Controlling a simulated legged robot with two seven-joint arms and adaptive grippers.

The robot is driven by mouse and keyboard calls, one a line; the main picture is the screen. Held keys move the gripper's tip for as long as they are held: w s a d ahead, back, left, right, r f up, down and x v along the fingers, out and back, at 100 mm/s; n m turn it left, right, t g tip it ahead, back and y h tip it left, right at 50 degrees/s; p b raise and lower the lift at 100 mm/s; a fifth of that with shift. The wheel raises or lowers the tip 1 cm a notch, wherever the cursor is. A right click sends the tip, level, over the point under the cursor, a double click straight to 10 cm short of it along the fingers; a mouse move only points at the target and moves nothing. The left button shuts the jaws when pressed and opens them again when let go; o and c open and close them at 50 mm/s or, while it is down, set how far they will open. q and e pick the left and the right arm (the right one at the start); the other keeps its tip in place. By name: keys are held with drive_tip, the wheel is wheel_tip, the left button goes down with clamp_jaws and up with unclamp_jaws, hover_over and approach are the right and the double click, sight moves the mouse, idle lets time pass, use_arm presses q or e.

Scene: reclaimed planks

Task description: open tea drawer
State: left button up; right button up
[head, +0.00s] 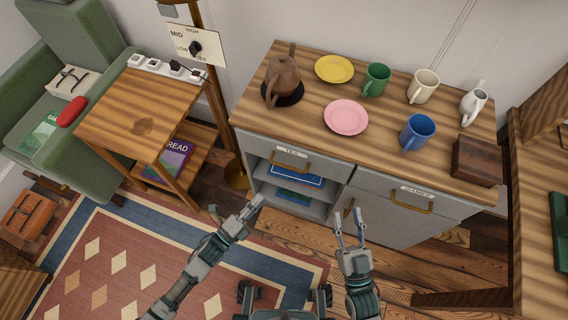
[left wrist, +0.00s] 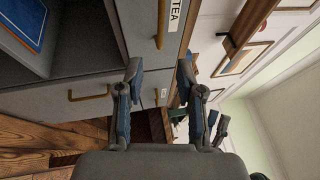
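The tea drawer (head: 313,163) is the upper left drawer of the grey cabinet, and it looks shut. Its white TEA label (head: 292,153) and brass handle (head: 290,168) face me. In the left wrist view the TEA label (left wrist: 174,15) and its handle (left wrist: 161,24) show near the top, beyond my fingers. My left gripper (head: 238,207) is open and empty, in front of and to the left of the cabinet, apart from the handle; its two spread fingers (left wrist: 160,72) fill the lower wrist view. My right gripper (head: 350,220) is open and empty before the lower cabinet door.
An open shelf (head: 307,207) with blue books lies below the tea drawer. Another labelled drawer (head: 385,190) is to its right. Mugs, plates, a brown teapot (head: 283,80) and a wooden box (head: 478,161) stand on the wooden top. A side table (head: 140,105) stands left.

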sight(288, 168)
use_arm(q)
drive_tip(key=b+x, duration=0.2)
drive_tip(key=x, duration=1.2)
drive_tip(key=shift+w+a, duration=0.15)
drive_tip(key=shift+w, duration=0.05)
drive_tip(key=shift+w+d+r, duration=0.1)
drive_tip(key=shift+w+d, duration=0.05)
drive_tip(key=shift+d, duration=0.1)
use_arm(e)
drive_tip(key=s+r+m+t, duration=0.1)
drive_tip(key=s+r+t, duration=0.3)
drive_tip(key=t, duration=0.1)
drive_tip(key=shift+s+d, duration=0.3)
drive_tip(key=shift+s, duration=0.05)
drive_tip(key=shift+a+r, duration=0.1)
use_arm(q)
drive_tip(key=shift+a, duration=0.2)
clamp_jaws()
use_arm(e)
drive_tip(key=shift+w+a, duration=0.1)
drive_tip(key=shift+a, duration=0.05)
